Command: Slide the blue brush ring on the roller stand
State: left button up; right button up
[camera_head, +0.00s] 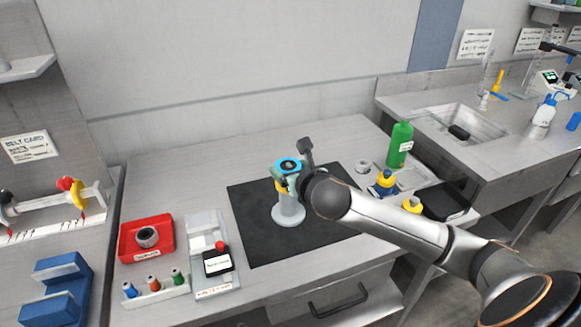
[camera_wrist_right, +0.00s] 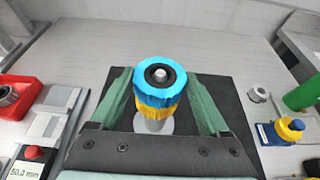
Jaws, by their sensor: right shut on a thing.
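The blue brush ring (camera_head: 289,164) has a black inner part and sits at the upper end of the roller stand (camera_head: 289,212). In the right wrist view the blue ring (camera_wrist_right: 160,70) shows a pale round post tip inside its hole. A yellow ring (camera_wrist_right: 155,107) is just below it; whether the two touch is not clear. The stand is white and upright, with a round base. My right gripper (camera_head: 290,172) is shut on the blue ring, its green fingers on either side. My left gripper is in neither view.
The stand is on a black mat (camera_head: 253,242). A red tray (camera_head: 130,253) with a dark ring, a gauge (camera_head: 213,287) and small bottles are on the left. A green bottle (camera_head: 400,145), a grey ring (camera_head: 363,167) and a blue-and-yellow bottle (camera_head: 386,184) are on the right.

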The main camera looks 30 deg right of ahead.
jog(key=shift+f, duration=0.25)
jog(key=o, duration=1.2)
jog(key=p+v, duration=0.1)
jog(key=v, duration=1.1)
jog(key=shift+s, duration=0.25)
